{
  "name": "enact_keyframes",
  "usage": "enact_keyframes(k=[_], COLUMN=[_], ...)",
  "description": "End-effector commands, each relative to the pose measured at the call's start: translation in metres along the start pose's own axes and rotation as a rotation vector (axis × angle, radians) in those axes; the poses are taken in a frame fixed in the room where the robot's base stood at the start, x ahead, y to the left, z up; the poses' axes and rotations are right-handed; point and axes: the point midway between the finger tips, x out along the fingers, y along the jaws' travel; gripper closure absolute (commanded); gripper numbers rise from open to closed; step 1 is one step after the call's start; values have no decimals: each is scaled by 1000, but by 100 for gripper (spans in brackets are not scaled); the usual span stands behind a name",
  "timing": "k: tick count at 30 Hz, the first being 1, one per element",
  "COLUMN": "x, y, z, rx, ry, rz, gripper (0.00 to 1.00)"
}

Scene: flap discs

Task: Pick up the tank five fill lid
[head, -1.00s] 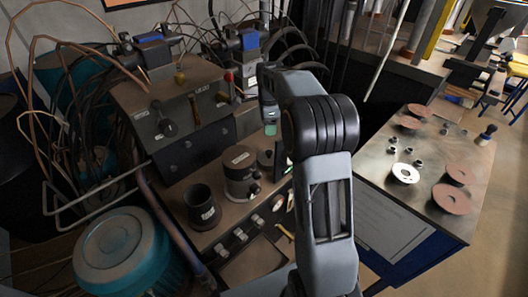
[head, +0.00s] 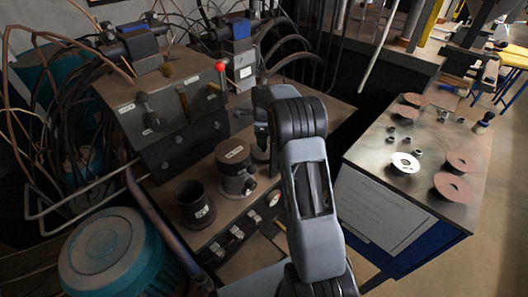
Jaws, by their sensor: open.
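A grey cylinder with a labelled flat lid (head: 234,153) stands on the metal bench in the head view. The label is too small to read. A second round top (head: 261,154) shows partly behind it to the right, beside my arm. I cannot tell which of these is the tank five fill lid. My gripper (head: 262,143) points down near the second round top, largely hidden by my own arm. It is open, and its fingertips are hard to make out. I cannot tell whether it touches anything.
A dark open cup (head: 195,204) stands left of the labelled cylinder. A control box (head: 170,105) with levers and a red knob rises behind. A teal drum (head: 112,250) is at lower left. The right-hand table (head: 455,203) carries flap discs and small parts.

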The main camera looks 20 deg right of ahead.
Motion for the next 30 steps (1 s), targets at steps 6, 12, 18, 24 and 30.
enact_keyframes(k=[6, 12, 18, 24, 30], x=[25, 47, 53, 52, 52], y=[2, 2, 2, 2, 2], z=[0, 0, 0, 0, 0], rx=[0, 0, 0, 0, 0], ry=[1, 1, 0, 0, 0], rz=[4, 2, 1, 1, 0], gripper=[37, 37, 37, 43, 62])
